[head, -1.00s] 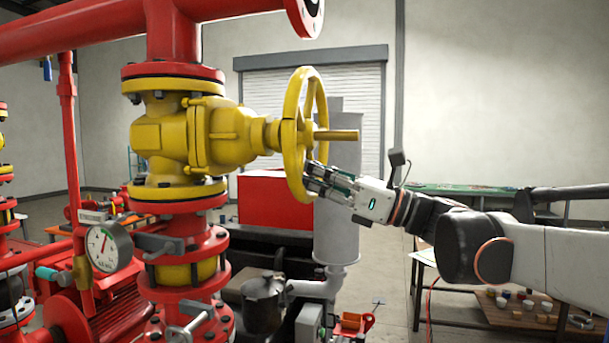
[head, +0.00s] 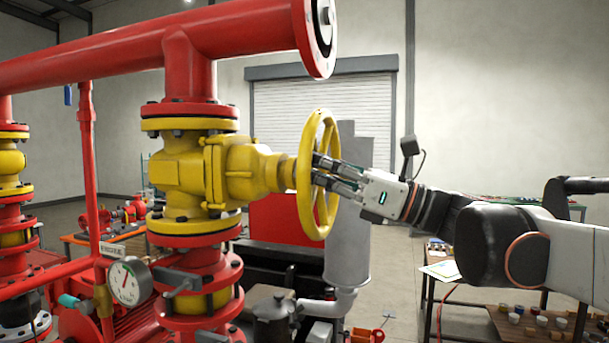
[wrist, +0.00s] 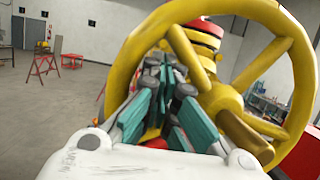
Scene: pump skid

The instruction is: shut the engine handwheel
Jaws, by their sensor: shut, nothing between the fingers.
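The yellow handwheel (head: 309,215) stands upright on the side of the yellow valve body (head: 182,172), in the red pipework. In the wrist view the handwheel (wrist: 111,80) fills much of the picture, with its rim arching over the fingers. My gripper (head: 318,170) is at the wheel from the right, its fingertips at the hub and spokes inside the rim. In the wrist view my gripper (wrist: 168,85) is shut with nothing between the fingers. Whether the fingers touch a spoke I cannot tell. The stem is partly hidden behind the gripper in the head view.
A pressure gauge (head: 130,283) is low on the left. The red flanged pipe (head: 200,50) runs above the valve. A grey cylinder (head: 347,240) stands behind the wheel. A table with small cups (head: 514,317) is at the right. Open floor lies left in the wrist view.

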